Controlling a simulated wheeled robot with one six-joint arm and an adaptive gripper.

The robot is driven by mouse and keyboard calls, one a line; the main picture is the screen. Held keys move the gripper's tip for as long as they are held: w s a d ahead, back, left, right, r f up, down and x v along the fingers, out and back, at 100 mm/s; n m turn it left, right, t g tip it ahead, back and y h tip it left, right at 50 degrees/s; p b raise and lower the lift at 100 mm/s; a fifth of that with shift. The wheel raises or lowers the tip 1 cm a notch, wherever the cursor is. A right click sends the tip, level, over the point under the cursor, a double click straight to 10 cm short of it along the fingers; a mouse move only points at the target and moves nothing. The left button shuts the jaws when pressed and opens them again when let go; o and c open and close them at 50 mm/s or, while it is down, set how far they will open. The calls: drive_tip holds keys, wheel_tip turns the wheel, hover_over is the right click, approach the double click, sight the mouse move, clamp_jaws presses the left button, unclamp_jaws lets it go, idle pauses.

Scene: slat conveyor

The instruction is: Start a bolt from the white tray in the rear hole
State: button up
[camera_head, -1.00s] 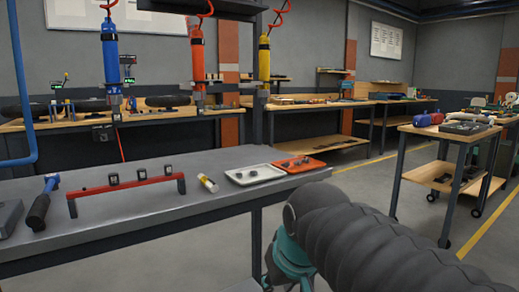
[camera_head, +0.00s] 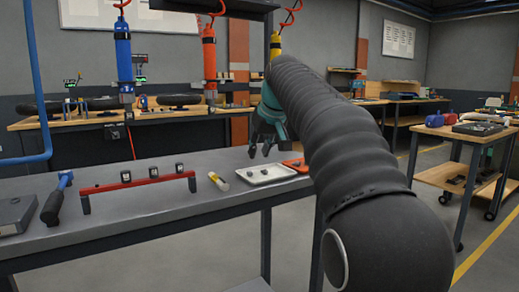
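The white tray (camera_head: 257,180) lies on the grey bench, with a few small dark bolts (camera_head: 264,172) in it. My gripper (camera_head: 260,153) hangs fingers down just above the tray's rear edge. Its fingers look apart, with nothing seen between them. A red bar (camera_head: 135,184) on two dark feet stands on the bench to the left, with several small dark blocks on or behind it. The rear hole cannot be made out at this size.
An orange tray (camera_head: 301,166) sits right of the white tray, partly behind my arm. A yellow-and-white tube (camera_head: 218,181), a blue-headed hammer-like tool (camera_head: 57,198) and a grey box (camera_head: 14,214) lie on the bench. Blue (camera_head: 124,58), orange and yellow tools hang above.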

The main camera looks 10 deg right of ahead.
sight(251, 174)
drive_tip(key=shift+b+x, duration=1.1)
drive_tip(key=shift+x, duration=2.85)
drive_tip(key=shift+w+a+f, duration=0.1)
drive_tip(key=shift+w+f, duration=0.1)
drive_tip(key=shift+f, duration=0.35)
drive_tip(key=shift+w, duration=0.1)
drive_tip(key=shift+c, duration=0.6)
clamp_jaws()
